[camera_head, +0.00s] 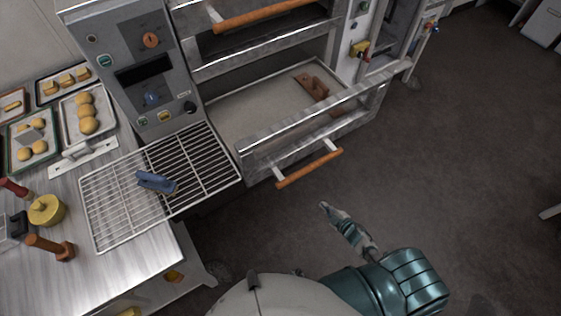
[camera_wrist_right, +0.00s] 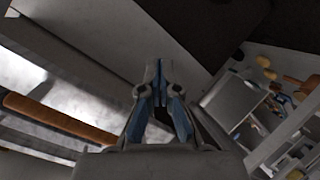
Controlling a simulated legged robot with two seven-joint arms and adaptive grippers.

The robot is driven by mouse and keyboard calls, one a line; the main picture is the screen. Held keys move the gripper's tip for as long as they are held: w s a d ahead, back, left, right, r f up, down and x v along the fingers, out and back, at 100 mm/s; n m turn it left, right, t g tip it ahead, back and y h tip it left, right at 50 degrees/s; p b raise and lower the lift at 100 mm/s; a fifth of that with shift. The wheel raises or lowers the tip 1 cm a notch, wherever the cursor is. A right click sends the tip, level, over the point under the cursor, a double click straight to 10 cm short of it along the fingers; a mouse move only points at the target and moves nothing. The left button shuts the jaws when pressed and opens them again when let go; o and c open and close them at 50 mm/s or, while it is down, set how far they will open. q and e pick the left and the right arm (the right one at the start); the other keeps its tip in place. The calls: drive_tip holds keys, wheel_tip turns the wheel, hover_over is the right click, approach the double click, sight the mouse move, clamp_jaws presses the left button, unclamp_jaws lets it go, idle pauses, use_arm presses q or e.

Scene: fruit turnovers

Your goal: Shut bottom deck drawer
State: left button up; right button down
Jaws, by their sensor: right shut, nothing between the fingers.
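The bottom deck drawer (camera_head: 310,128) of the oven is pulled out, with its tray-like inside showing. Its front carries an orange-brown bar handle (camera_head: 310,167). A brown wooden tool (camera_head: 312,86) lies inside the drawer near its right side. My right gripper (camera_head: 323,206) is shut and empty, below and a little right of the handle, apart from it. In the right wrist view, the shut fingertips (camera_wrist_right: 159,66) point ahead and an orange-brown bar (camera_wrist_right: 60,120) shows at the left. My left gripper is not in view.
A wire rack (camera_head: 205,172) with a blue object (camera_head: 155,181) lies on the steel counter (camera_head: 110,275) at left. Trays of pastries (camera_head: 85,112) stand behind it. An upper deck handle (camera_head: 270,14) is above.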

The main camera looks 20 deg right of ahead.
drive_tip(key=w+a+r+n+y, duration=0.1)
drive_tip(key=w+r+n+y, duration=0.15)
drive_tip(key=r, duration=0.35)
drive_tip(key=w+a+r+n+t+y, duration=0.1)
drive_tip(key=r+n+y, duration=0.1)
drive_tip(key=r+n, duration=0.25)
drive_tip(key=w+a+r+n+y, duration=0.1)
drive_tip(key=w+r+n+y, duration=0.15)
drive_tip(key=r, duration=0.35)
drive_tip(key=n+g+y, duration=0.5)
drive_tip(key=n, duration=0.3)
approach(268, 161)
drive_tip(key=shift+n, duration=0.25)
drive_tip(key=a, duration=0.1)
drive_tip(key=a+p, duration=0.1)
drive_tip(key=a, duration=0.2)
drive_tip(key=shift+s+a+r, duration=0.15)
drive_tip(key=shift+s+a, duration=0.15)
drive_tip(key=w, duration=0.3)
drive_tip(key=shift+w+a+p, duration=0.1)
drive_tip(key=shift+a+p, duration=0.3)
drive_tip(key=shift+w, duration=0.35)
